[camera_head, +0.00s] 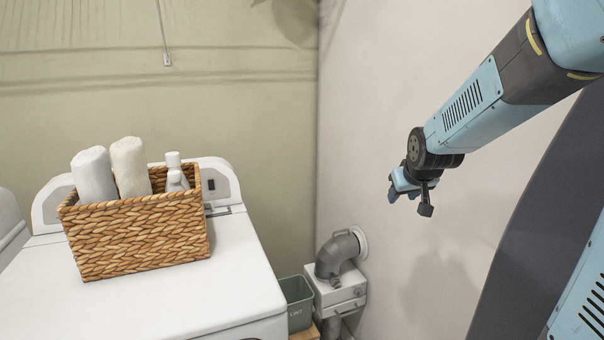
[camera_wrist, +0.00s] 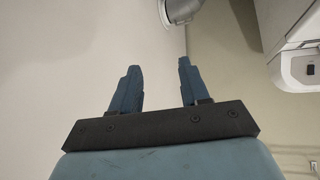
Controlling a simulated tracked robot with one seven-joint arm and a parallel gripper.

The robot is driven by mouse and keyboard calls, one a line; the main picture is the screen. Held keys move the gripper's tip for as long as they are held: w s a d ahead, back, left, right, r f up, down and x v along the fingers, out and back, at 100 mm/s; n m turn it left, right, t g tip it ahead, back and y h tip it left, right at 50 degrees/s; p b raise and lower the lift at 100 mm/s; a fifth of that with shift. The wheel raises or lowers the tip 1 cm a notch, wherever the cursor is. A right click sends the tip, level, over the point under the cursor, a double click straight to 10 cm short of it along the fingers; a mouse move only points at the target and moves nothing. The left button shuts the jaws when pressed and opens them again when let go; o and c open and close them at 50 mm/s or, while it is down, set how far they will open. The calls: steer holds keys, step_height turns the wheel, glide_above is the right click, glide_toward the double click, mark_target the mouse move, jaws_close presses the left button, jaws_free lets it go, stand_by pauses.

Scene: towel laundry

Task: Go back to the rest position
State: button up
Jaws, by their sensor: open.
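My gripper (camera_head: 407,190) hangs in the air at the right of the head view, in front of the pale wall and apart from the washer. In the wrist view its two blue fingers (camera_wrist: 156,80) stand apart with nothing between them. A wicker basket (camera_head: 140,240) sits on top of the white machine (camera_head: 190,300) at the left. Two rolled white towels (camera_head: 112,172) and white bottles (camera_head: 175,178) stand in the basket.
A grey elbow pipe (camera_head: 335,252) and a white box (camera_head: 338,290) are by the wall corner. A green-grey bin (camera_head: 298,304) stands beside the machine. The wrist view shows part of the pipe (camera_wrist: 183,8) and a white machine edge (camera_wrist: 290,60). Space around my gripper looks clear.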

steer(key=s+r+m+g, duration=0.1)
steer(key=s+r, duration=0.1)
steer(key=s, duration=1.1)
steer(key=s+a+r+g, duration=0.1)
steer(key=s+r, duration=0.2)
steer(key=s, duration=1)
steer(key=shift+m+g, duration=0.3)
steer(key=shift+m, duration=0.1)
steer(key=shift+r, duration=0.1)
